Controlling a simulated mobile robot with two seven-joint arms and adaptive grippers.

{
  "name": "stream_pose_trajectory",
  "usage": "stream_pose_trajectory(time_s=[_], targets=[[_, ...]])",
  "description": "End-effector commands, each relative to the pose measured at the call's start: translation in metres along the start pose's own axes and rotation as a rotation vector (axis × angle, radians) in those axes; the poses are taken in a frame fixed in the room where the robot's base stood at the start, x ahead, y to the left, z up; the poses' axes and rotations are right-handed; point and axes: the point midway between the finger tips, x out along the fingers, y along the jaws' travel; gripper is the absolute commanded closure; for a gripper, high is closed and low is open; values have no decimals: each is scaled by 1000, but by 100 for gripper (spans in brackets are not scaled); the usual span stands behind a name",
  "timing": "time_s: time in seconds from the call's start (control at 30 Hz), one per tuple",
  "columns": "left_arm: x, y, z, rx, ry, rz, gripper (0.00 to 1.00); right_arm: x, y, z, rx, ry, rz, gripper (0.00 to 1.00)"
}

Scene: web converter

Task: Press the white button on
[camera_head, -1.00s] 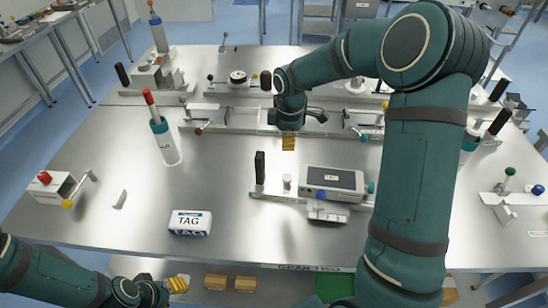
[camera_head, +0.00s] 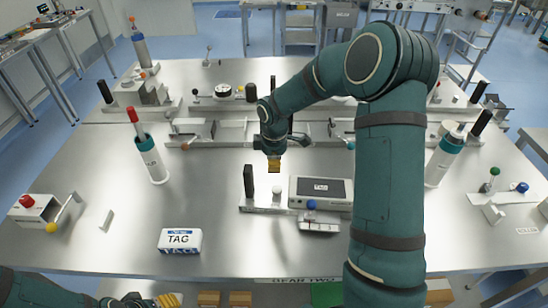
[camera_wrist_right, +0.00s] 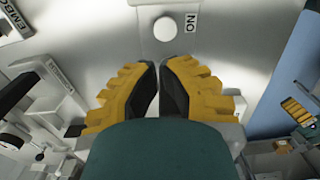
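The white button (camera_wrist_right: 168,28) is a round white knob on a metal surface, beside a label reading ON that appears upside down in the right wrist view. In the head view, a small white cylinder (camera_head: 276,190) on the front fixture appears to be this button. My right gripper (camera_head: 274,168) hangs just behind and above it, apart from it. In the wrist view its yellow-and-black fingers (camera_wrist_right: 160,64) are together and empty, with the button beyond their tips. My left gripper (camera_head: 170,299) is at the bottom left edge, partly cut off; its opening is unclear.
A black upright block (camera_head: 249,181) stands left of the button, and a grey box (camera_head: 320,179) with a dark panel stands right of it. A blue knob (camera_head: 311,204) is in front of that box. A TAG box (camera_head: 180,241) lies on the open front-left metal table.

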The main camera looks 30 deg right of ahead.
Motion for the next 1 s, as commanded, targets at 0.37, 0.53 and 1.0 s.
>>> stream_pose_trajectory(time_s=[0.37,0.53,1.0], targets=[[-1,1,0,0,0,0,53,69,0,0,0,-1,-2,100],[-2,1,0,0,0,0,53,84,0,0,0,0,0,100],[-1,1,0,0,0,0,53,90,0,0,0,0,1,100]])
